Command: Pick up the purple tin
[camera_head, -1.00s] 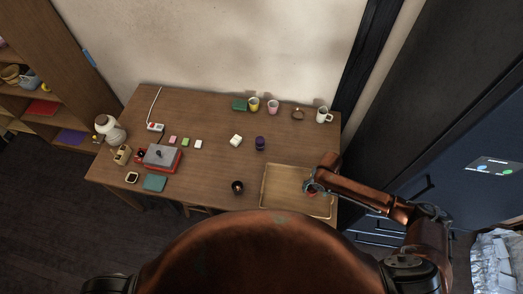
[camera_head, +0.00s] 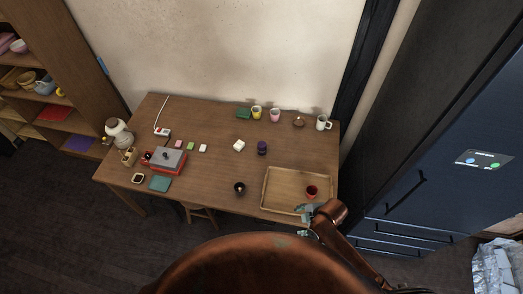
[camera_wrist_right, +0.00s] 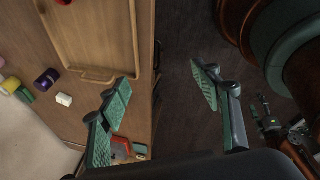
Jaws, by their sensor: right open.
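The purple tin (camera_head: 262,147) stands upright on the wooden table, right of a small white block. It also shows at the left of the right wrist view (camera_wrist_right: 47,79). My right gripper (camera_head: 306,222) is at the table's front edge, by the near side of the wooden tray, well away from the tin. In the right wrist view its two green-padded fingers (camera_wrist_right: 160,100) are wide apart with nothing between them.
The wooden tray (camera_head: 266,192) holds a red cup (camera_head: 311,191). A dark cup (camera_head: 239,187) stands left of it, and a white block (camera_head: 239,146) sits beside the tin. Mugs (camera_head: 322,122) line the back. The table's middle is mostly clear.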

